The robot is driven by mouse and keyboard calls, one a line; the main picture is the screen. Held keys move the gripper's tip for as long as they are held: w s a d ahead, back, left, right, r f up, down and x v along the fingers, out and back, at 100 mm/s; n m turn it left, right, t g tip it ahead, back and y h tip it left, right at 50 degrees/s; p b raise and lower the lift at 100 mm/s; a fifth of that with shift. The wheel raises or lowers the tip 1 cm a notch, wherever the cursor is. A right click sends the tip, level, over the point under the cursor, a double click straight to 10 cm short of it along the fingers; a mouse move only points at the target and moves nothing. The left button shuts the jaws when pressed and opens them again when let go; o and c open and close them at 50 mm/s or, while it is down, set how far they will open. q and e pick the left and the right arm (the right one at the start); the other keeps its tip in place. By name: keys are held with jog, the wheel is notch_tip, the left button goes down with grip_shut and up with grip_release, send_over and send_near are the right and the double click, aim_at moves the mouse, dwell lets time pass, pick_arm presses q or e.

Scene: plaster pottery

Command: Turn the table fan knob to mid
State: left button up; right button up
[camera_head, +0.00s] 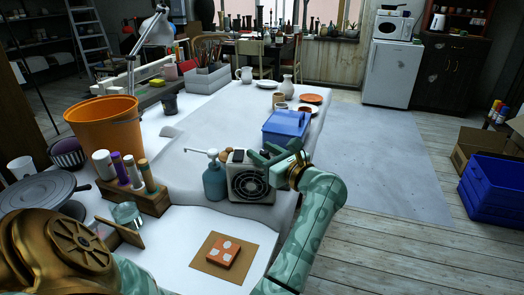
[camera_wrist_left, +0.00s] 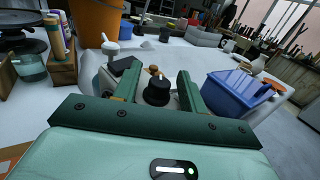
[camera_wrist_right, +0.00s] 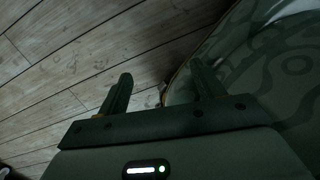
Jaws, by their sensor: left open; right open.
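The table fan (camera_head: 251,186) is a small pale box with a round dark grille. It stands near the right edge of the white table, right of a teal pump bottle (camera_head: 215,180). Its black knob (camera_wrist_left: 157,92) shows in the left wrist view, between the fingers of my left gripper (camera_wrist_left: 158,75). The fingers stand apart on either side of the knob; I cannot tell if they touch it. In the head view my left gripper (camera_head: 262,152) is at the fan's top right. My right gripper (camera_wrist_right: 160,70) is open and empty above the wooden floor.
A blue box (camera_head: 287,126) stands just behind the left gripper. A wooden rack of bottles (camera_head: 140,198) and an orange bucket (camera_head: 103,125) are to the left. An orange tile (camera_head: 223,252) lies on a brown board in front.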

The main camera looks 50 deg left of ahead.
pick_arm(q)
grip_shut()
jog(key=shift+r, duration=0.1)
jog(key=shift+s+r+m+t+p, duration=0.1)
jog(key=shift+m+t+p, duration=0.3)
jog(key=shift+t+p, duration=0.3)
jog(key=m+t+p, duration=0.2)
jog(key=m+t+h+p, duration=0.1)
jog(key=t+p, duration=0.1)
jog(key=t, duration=0.1)
jog(key=shift+r+m+t+h+p, duration=0.15)
jog(key=shift+m+t+h+p, duration=0.15)
jog(key=shift+m+p, duration=0.1)
jog(key=m+t+h+p, duration=0.2)
jog(key=t, duration=0.1)
jog(key=shift+m+t, duration=0.3)
jog(key=shift+m, duration=0.1)
jog(key=shift+f+m+t+h+p, duration=0.3)
jog(key=shift+m+t+h+p, duration=0.3)
jog(key=shift+t+h, duration=0.15)
pick_arm(e)
jog(key=w+r+t, duration=0.1)
jog(key=w+r, duration=0.3)
jog(key=r, duration=0.4)
jog(key=shift+a, duration=0.25)
jog(key=shift+w+r, duration=0.1)
pick_arm(q)
grip_release()
pick_arm(e)
jog(key=shift+a, duration=0.2)
